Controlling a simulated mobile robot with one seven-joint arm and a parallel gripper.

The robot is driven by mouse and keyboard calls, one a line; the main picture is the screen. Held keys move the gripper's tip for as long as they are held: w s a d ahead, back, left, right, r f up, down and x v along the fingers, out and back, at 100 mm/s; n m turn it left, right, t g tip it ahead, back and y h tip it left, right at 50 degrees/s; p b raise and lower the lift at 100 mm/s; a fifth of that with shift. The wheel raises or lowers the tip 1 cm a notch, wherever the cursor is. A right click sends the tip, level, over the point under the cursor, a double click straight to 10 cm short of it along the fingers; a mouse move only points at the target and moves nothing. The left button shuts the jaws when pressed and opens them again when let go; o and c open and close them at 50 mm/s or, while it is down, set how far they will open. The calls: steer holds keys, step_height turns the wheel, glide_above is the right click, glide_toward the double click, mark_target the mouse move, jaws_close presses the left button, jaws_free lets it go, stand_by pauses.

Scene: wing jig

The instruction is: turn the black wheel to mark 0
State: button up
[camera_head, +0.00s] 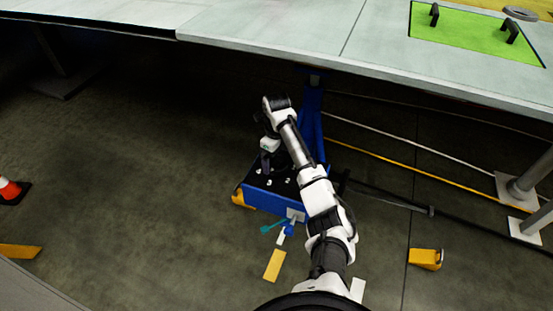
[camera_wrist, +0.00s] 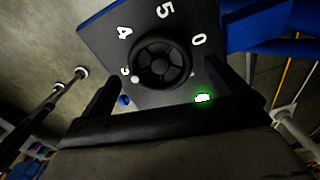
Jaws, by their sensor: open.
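The black wheel (camera_wrist: 162,62) is a round spoked handwheel on a dark dial plate (camera_wrist: 100,30) in the wrist view. White marks 4, 5 and 0 (camera_wrist: 198,39) stand around it; another digit at lower left is partly covered. A white dot (camera_wrist: 135,79) sits at the wheel's lower-left rim, beside that digit, away from 0. My gripper (camera_wrist: 165,72) is open, its fingers apart on either side of the wheel's lower part; contact cannot be told. In the head view my gripper (camera_head: 267,160) is over the blue box (camera_head: 262,199), and the wheel is hidden.
A small green-lit white lamp (camera_wrist: 203,98) shows near my right finger. A blue post (camera_head: 312,115) rises behind the box to the pale wing panel (camera_head: 270,35) overhead. A teal-handled part (camera_head: 273,227) projects from the box front. A yellow block (camera_head: 425,259) lies right; floor at left is mostly clear.

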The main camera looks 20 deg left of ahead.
steer(key=shift+f, duration=0.9)
steer(key=shift+c, duration=0.3)
steer(key=c, duration=0.9)
steer(key=shift+c, duration=0.2)
steer(key=shift+a+r+p, duration=0.1)
steer(key=shift+r+p, duration=0.05)
steer(key=shift+p, duration=0.3)
